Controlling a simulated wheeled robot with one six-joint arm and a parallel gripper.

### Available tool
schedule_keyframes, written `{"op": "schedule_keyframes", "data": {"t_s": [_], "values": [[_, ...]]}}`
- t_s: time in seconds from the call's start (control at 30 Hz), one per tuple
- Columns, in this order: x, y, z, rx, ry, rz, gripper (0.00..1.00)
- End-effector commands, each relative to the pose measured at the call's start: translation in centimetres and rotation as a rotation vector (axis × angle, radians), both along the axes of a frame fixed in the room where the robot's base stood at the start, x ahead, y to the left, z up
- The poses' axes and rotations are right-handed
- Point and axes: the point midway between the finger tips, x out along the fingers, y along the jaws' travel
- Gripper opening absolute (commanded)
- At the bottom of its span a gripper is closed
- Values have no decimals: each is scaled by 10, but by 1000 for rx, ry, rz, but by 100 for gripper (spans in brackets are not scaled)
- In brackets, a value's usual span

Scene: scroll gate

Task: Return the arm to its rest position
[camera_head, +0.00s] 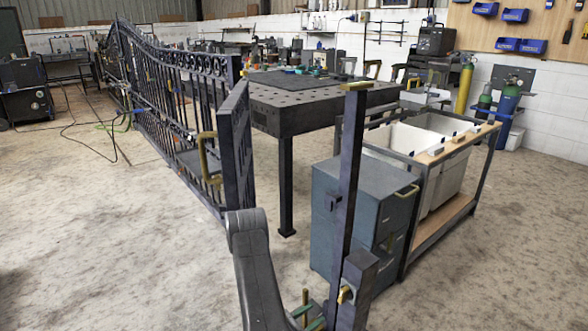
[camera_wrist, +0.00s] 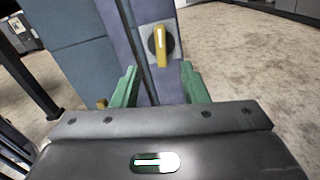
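My gripper (camera_head: 307,316) is low in front of a dark upright post (camera_head: 350,170), with my arm reaching in from the left. In the wrist view, its two green fingers (camera_wrist: 160,72) are spread apart with nothing between them. The knob also shows on a box on the post in the head view (camera_head: 346,294). The fingers look clear of the knob, though the exact distance is hard to tell.
A dark scroll gate (camera_head: 170,100) with a brass handle (camera_head: 209,158) stands left, apart from the post. Behind the post are a blue-grey cabinet (camera_head: 365,190), a cart with white bins (camera_head: 455,215) and a perforated worktable (camera_head: 300,105). The floor at left is mostly open, with cables (camera_head: 95,140).

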Motion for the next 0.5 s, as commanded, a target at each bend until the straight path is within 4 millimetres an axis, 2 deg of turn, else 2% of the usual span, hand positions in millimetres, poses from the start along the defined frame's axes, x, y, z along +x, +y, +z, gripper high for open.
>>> {"op": "schedule_keyframes", "data": {"t_s": [0.5], "values": [[40,-54,-1,0,-2,-5,40]]}}
